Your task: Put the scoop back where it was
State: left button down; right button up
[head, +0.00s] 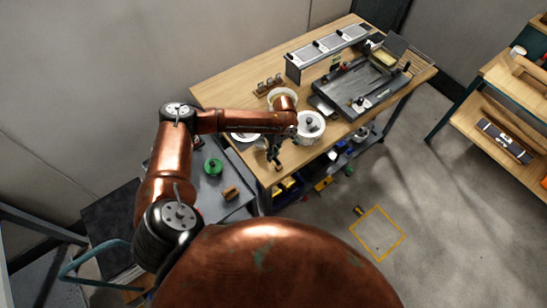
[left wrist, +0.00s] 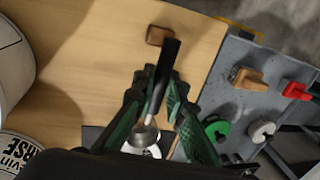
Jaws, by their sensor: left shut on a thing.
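The scoop has a black handle pointing away from the wrist and a small round metal bowl (left wrist: 145,133) between the fingers, close to the palm. In the head view the scoop is too small and dark to make out clearly. My right gripper is not in view.
A small brown block (left wrist: 158,35) lies on the bench near its edge. A second white pot (head: 283,97) stands behind the lidded one. A grey side surface (head: 205,188) holds a green disc (head: 213,166) and a brown brush-like block (head: 231,193). A dark tray (head: 360,88) fills the bench's right.

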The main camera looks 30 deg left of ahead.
pick_arm(q)
jog(key=shift+w+d+f, duration=0.15)
jog(key=shift+f, duration=0.85)
jog(key=c, duration=2)
grip_release()
jog(key=shift+o, duration=0.2)
jog(key=v, duration=1.2)
